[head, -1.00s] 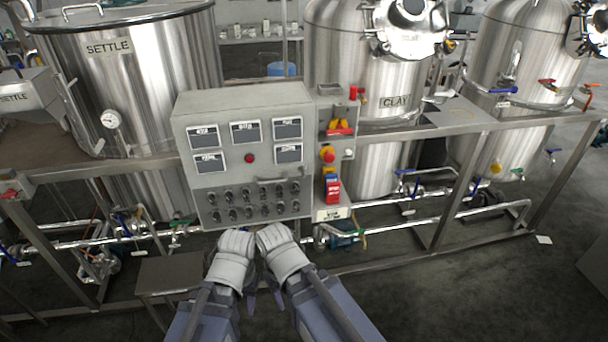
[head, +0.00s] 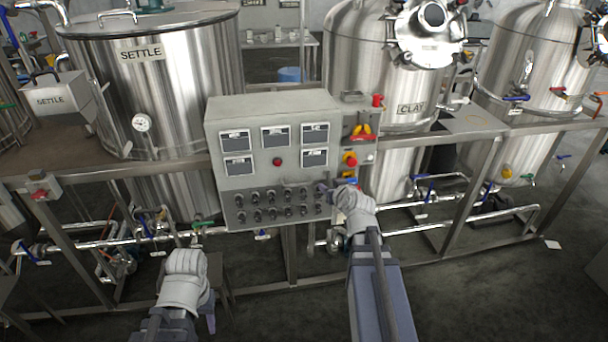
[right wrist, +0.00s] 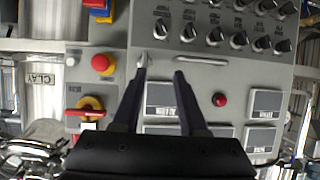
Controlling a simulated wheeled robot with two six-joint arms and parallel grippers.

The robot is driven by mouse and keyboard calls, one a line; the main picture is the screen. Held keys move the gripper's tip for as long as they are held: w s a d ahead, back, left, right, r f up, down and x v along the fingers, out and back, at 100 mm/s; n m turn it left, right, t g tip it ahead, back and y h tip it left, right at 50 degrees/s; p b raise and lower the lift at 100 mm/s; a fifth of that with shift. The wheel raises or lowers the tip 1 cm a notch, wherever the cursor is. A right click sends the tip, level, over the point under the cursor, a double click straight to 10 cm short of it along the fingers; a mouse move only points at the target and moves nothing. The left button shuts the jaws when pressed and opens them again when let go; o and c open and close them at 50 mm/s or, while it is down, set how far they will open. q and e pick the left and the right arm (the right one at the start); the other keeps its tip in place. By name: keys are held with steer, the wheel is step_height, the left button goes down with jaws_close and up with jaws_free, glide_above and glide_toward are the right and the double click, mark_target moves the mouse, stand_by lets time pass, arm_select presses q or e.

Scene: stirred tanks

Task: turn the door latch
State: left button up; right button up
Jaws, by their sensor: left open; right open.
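The control cabinet (head: 218,195) stands in the middle of the head view, a grey box with displays and rows of black knobs. My right gripper (head: 326,187) is at the lower right of its front. In the right wrist view the open fingers (right wrist: 160,74) point at the panel with nothing between them. A small pale lever, seemingly the door latch (right wrist: 142,61), shows by the left fingertip; contact cannot be told. In the head view the gripper hides the latch. My left gripper (head: 208,318) is low at the left, open and away from the cabinet.
Beside the latch are a grey bar handle (right wrist: 200,60), a red button (right wrist: 219,100) and several black knobs (right wrist: 214,36). A red mushroom button (right wrist: 102,64) and a red-and-yellow rotary switch (right wrist: 91,107) are close by. Steel pipes (head: 110,248) run below the cabinet.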

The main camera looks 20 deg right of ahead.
mark_target(329, 173)
steer(key=shift+m+t+h, duration=0.3)
steer(key=shift+h, duration=0.2)
steer(key=shift+w+d+f+b, duration=0.25)
steer(key=shift+w+d+b, duration=0.35)
steer(key=shift+w, duration=0.6)
steer(key=shift+w+d+f+b, duration=0.35)
steer(key=shift+w+d, duration=0.3)
steer(key=shift+w, duration=0.6)
steer(key=shift+w+d+f+b, duration=0.15)
steer(key=shift+w+d+b, duration=0.45)
steer(key=shift+w, duration=0.6)
arm_select(q)
steer(key=f, duration=0.1)
steer(key=a+f, duration=0.1)
steer(key=f, duration=0.1)
arm_select(e)
steer(key=shift+c, duration=0.4)
jaws_close()
